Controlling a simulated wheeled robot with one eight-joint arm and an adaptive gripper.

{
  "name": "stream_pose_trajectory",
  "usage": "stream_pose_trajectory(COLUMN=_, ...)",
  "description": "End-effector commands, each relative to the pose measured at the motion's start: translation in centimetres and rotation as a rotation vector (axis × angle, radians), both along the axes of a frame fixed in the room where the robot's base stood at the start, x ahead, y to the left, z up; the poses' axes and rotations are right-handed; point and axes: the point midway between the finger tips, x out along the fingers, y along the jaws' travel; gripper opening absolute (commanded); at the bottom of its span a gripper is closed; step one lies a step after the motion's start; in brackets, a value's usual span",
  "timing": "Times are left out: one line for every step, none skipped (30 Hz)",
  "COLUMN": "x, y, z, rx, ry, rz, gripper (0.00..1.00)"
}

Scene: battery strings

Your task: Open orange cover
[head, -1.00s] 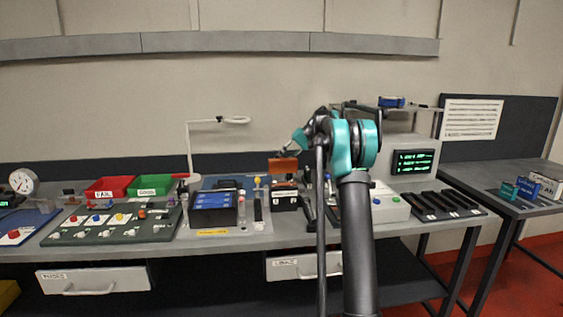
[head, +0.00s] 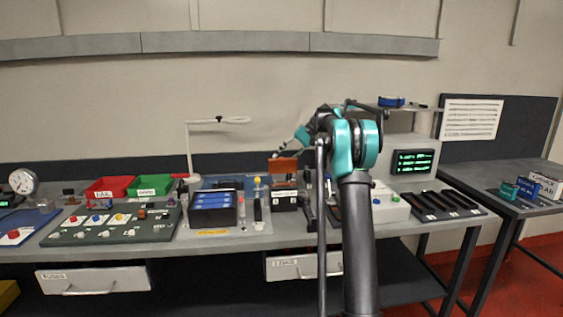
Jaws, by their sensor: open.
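The orange cover (head: 284,167) stands raised, its broad face toward me, above a small black box (head: 285,200) with a white label on the bench. My gripper (head: 277,154) is at the cover's top left edge, small in the head view. It is open. I cannot tell whether its fingers touch the cover. My own arm hides part of the bench right of the box.
A blue battery pack (head: 213,208) and small upright tools stand left of the box. A thin lamp arm (head: 188,150) rises behind them. A grey console with a green-text screen (head: 412,162) stands to the right. The air above the cover is clear.

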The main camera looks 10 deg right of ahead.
Motion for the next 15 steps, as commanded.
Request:
stream_pose_trajectory(x=0.0, y=-0.7, z=0.6, rx=0.0, ry=0.0, rz=-0.003, gripper=0.44)
stream_pose_trajectory(x=0.0, y=-1.1, z=1.0, rx=0.0, ry=0.0, rz=-0.003, gripper=0.44)
stream_pose_trajectory(x=0.1, y=-1.7, z=1.5, rx=0.0, ry=0.0, rz=-0.003, gripper=0.44)
stream_pose_trajectory(x=0.1, y=-2.1, z=2.0, rx=0.0, ry=0.0, rz=-0.003, gripper=0.44)
stream_pose_trajectory(x=0.1, y=-2.6, z=2.4, rx=0.0, ry=0.0, rz=-0.001, gripper=0.44)
stream_pose_trajectory(x=0.1, y=-3.2, z=3.1, rx=0.0, ry=0.001, rz=-0.002, gripper=0.44)
stream_pose_trajectory(x=0.1, y=-3.7, z=3.5, rx=0.0, ry=0.0, rz=-0.003, gripper=0.44)
stream_pose_trajectory(x=0.1, y=-4.1, z=4.0, rx=0.0, ry=0.0, rz=-0.003, gripper=0.44)
stream_pose_trajectory(x=0.1, y=-4.6, z=4.5, rx=0.0, ry=0.0, rz=-0.003, gripper=0.44)
stream_pose_trajectory(x=0.2, y=-5.0, z=4.9, rx=0.0, ry=0.0, rz=-0.003, gripper=0.44)
stream_pose_trajectory(x=0.2, y=-5.4, z=5.3, rx=0.0, ry=-0.001, rz=-0.002, gripper=0.44)
stream_pose_trajectory(x=0.1, y=-5.9, z=5.8, rx=0.0, ry=0.0, rz=-0.001, gripper=0.44)
stream_pose_trajectory(x=0.1, y=-6.2, z=6.1, rx=0.0, ry=0.0, rz=-0.001, gripper=0.44)
stream_pose_trajectory(x=0.2, y=-6.5, z=6.3, rx=0.0, ry=0.0, rz=-0.001, gripper=0.44)
stream_pose_trajectory(x=0.2, y=-6.8, z=6.6, rx=0.0, ry=0.001, rz=-0.001, gripper=0.44)
